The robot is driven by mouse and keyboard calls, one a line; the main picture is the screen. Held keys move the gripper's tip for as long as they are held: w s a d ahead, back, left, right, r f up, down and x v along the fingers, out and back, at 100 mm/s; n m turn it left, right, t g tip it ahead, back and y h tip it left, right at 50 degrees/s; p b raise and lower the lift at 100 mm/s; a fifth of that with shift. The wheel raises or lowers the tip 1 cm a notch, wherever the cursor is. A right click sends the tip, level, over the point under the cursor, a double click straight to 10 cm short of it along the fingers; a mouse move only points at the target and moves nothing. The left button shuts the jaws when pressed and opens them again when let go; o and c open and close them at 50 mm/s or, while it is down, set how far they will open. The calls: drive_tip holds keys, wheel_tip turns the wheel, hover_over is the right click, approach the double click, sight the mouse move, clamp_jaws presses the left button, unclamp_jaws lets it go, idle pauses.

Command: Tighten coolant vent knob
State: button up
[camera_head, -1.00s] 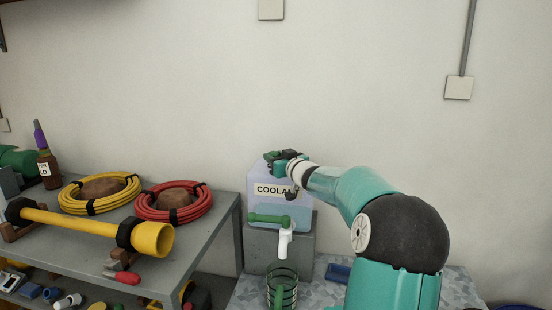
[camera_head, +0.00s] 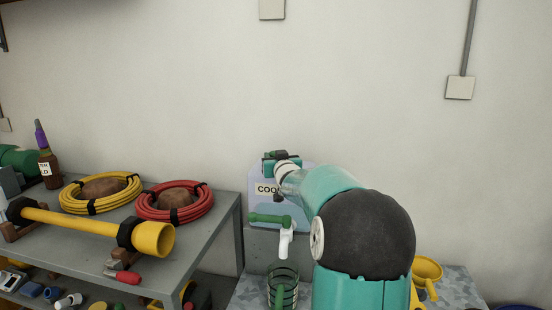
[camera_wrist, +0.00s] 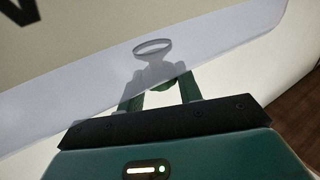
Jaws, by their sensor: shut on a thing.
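The coolant container (camera_head: 258,210) is a translucent pale lilac tank with a partly covered label, standing on a grey block against the wall. It has a green tap handle (camera_head: 268,219) and a white spout (camera_head: 286,241) at its front. My gripper (camera_head: 270,158) is at the top of the container, partly hidden by my arm. In the wrist view, my gripper (camera_wrist: 160,92) is shut on a small green knob (camera_wrist: 162,86) on the pale tank (camera_wrist: 85,95). The knob is mostly hidden between the fingers. A ring-shaped outline (camera_wrist: 153,46) shows beyond it.
A jug with green parts (camera_head: 283,288) stands below the spout. A grey bench (camera_head: 215,225) at left holds yellow hose (camera_head: 72,198), red hose (camera_head: 150,204) and a yellow tube (camera_head: 85,223). A yellow funnel (camera_head: 427,271) is at right.

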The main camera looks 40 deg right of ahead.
drive_tip(key=shift+w+a+r+m+g+h, duration=0.1)
drive_tip(key=shift+w+a+m+g+h, duration=0.1)
drive_tip(key=shift+m+g+h, duration=0.95)
drive_tip(key=shift+w+a+m+g+h, duration=0.15)
drive_tip(key=shift+m+g+h, duration=0.65)
drive_tip(key=shift+h, duration=0.55)
drive_tip(key=m+g+h, duration=0.1)
drive_tip(key=m+g, duration=0.1)
drive_tip(key=m+g+h, duration=0.2)
drive_tip(key=g, duration=0.1)
drive_tip(key=shift+w+a+m+g+h, duration=0.1)
drive_tip(key=shift+w+m+g+h, duration=0.05)
drive_tip(key=shift+m+g+h, duration=0.15)
drive_tip(key=m+g, duration=0.1)
drive_tip(key=g, duration=0.1)
drive_tip(key=m+g, duration=0.1)
drive_tip(key=g, duration=0.1)
drive_tip(key=m+g+h, duration=0.1)
drive_tip(key=m+g, duration=0.1)
drive_tip(key=shift+w+g, duration=0.25)
drive_tip(key=shift+w+m+g, duration=0.1)
drive_tip(key=shift+m+g, duration=1.25)
drive_tip(key=shift+g, duration=0.65)
drive_tip(key=shift+r, duration=0.1)
drive_tip(key=o, duration=1)
